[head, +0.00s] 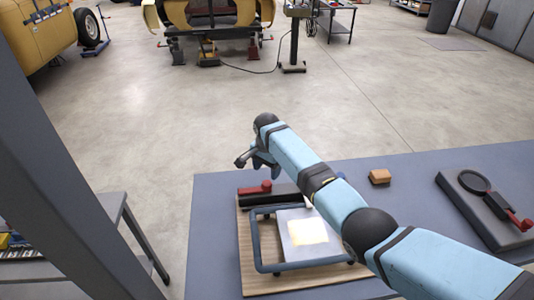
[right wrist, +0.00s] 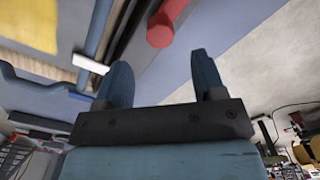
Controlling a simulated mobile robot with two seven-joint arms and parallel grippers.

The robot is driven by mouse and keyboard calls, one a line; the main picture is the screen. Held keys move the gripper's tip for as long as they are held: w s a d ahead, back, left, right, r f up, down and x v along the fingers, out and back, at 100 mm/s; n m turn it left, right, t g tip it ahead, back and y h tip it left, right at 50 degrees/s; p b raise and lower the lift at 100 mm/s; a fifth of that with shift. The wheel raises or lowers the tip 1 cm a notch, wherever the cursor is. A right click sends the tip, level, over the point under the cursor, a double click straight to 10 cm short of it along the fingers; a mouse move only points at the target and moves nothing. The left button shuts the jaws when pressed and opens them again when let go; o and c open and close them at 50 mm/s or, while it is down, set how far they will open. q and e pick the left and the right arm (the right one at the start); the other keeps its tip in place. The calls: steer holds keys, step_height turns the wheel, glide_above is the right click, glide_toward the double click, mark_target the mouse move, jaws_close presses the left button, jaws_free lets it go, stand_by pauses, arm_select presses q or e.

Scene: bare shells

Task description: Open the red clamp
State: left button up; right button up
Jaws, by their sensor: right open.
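A red clamp handle (head: 256,188) lies at the far left of a wooden board (head: 254,283), next to a black bar (head: 285,199). Its end also shows in the right wrist view (right wrist: 166,26), as a red cylinder above the gap between the fingers. My right gripper (head: 262,165) is above and just beyond the handle in the head view. In the right wrist view its two blue fingers (right wrist: 163,78) are apart with nothing between them. My right arm hides part of the board. My left gripper is not in view.
A blue frame (head: 260,238) and a pale plate (head: 290,225) are on the board. A brown block (head: 380,176) lies on the blue-grey table (head: 212,215). A black base (head: 475,213) with a ring and a red lever (head: 517,221) is at right. Open floor lies beyond.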

step_height(320, 180, up, 7)
steer(key=shift+r, duration=0.15)
stand_by(0.5)
